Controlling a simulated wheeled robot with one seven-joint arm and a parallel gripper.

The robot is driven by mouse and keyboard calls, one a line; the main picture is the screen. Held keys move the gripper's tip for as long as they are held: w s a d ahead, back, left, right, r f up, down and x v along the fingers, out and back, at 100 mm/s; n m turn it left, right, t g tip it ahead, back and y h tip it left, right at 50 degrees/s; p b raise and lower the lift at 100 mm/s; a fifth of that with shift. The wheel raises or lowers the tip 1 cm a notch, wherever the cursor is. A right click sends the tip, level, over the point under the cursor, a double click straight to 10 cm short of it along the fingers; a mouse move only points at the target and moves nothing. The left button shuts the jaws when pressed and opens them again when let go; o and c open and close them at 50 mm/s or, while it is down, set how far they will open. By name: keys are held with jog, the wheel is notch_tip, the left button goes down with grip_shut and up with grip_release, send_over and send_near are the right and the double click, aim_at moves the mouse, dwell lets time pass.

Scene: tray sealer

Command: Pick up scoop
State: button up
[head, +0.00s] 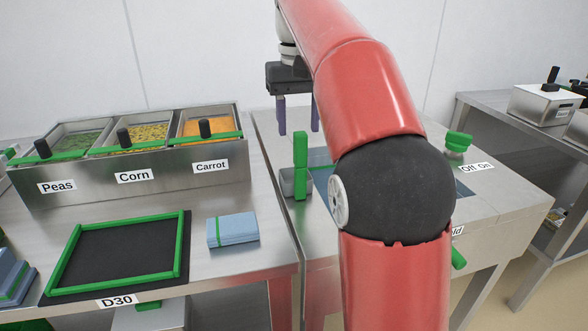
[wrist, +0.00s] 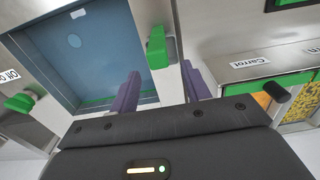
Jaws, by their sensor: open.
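Three black handles, which look like scoop handles, stand up at the front of the food bins: one at the peas (head: 42,148), one at the corn (head: 124,138) and one at the carrot (head: 205,128). Their lower parts are hidden by the bin fronts. The carrot handle also shows in the wrist view (wrist: 277,92). My gripper (head: 298,127) has purple fingers that are apart and empty. It is right of the bins, above the sealer. In the wrist view, a green sealer part shows beyond the open fingers (wrist: 160,82).
The bins sit in a steel holder (head: 80,195). In front are a black mat with green frame (head: 120,252) and a blue stack (head: 232,232). The sealer has an upright green handle (head: 300,160) and a green knob (head: 459,140). A side table stands right.

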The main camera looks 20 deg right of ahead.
aim_at(299, 154)
jog(key=f, duration=0.2)
jog(key=f+b, duration=0.1)
jog(key=f, duration=0.2)
jog(key=f+b, duration=0.1)
jog(key=f, duration=0.1)
jog(key=shift+s+a+f, duration=0.1)
jog(key=shift+s+f, duration=0.15)
jog(key=shift+s, duration=0.1)
grip_shut()
jog(key=shift+r, duration=0.15)
